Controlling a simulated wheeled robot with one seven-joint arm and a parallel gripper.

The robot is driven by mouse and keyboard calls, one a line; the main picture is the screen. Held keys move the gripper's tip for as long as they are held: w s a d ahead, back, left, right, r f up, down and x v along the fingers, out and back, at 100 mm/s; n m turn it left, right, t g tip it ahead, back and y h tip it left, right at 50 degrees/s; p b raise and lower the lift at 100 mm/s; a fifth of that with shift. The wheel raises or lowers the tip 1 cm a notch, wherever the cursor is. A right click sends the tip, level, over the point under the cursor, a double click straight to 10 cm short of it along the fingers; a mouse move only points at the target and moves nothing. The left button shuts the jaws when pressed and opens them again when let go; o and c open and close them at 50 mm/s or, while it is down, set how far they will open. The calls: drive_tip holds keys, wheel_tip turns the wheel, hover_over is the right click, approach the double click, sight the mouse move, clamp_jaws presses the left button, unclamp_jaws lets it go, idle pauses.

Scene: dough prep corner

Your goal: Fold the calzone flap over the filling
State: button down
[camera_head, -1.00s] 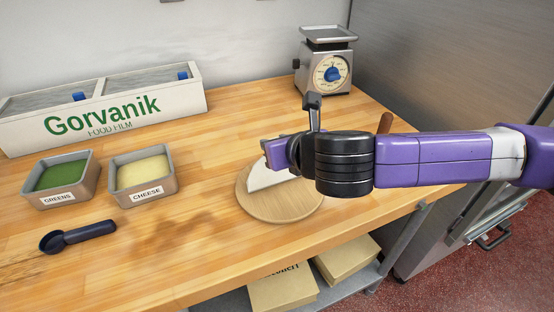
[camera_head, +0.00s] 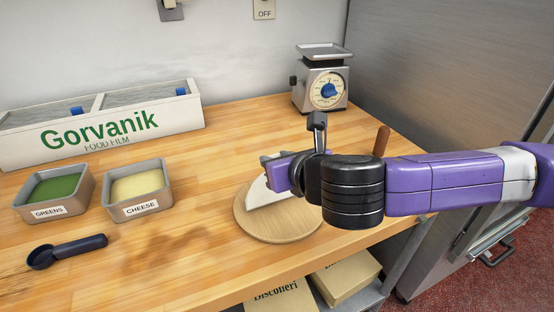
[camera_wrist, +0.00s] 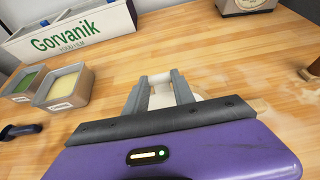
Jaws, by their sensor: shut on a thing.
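The pale calzone dough (camera_head: 262,193) is on the round wooden board (camera_head: 272,228). Its visible part is a white flap standing up at a tilt, with a straight lower edge. My gripper (camera_head: 272,160) is at the upper edge of this flap and is shut on it. In the wrist view my gripper (camera_wrist: 162,92) has its two grey fingers on either side of the pale dough (camera_wrist: 161,98). The filling and the right part of the board are hidden behind the flap and my gripper.
A greens tub (camera_head: 54,190) and a cheese tub (camera_head: 138,187) stand left of the board. A dark scoop (camera_head: 66,251) lies in front of them. A film box (camera_head: 100,125) and a scale (camera_head: 322,82) stand at the back. A brown wooden handle (camera_head: 381,140) rises behind my arm.

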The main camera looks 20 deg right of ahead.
idle(0.9)
drive_tip(key=c, duration=1)
unclamp_jaws()
drive_tip(key=shift+c, duration=0.2)
drive_tip(key=v, duration=0.7)
drive_tip(key=shift+s+r, duration=0.2)
drive_tip(key=shift+s, duration=0.15)
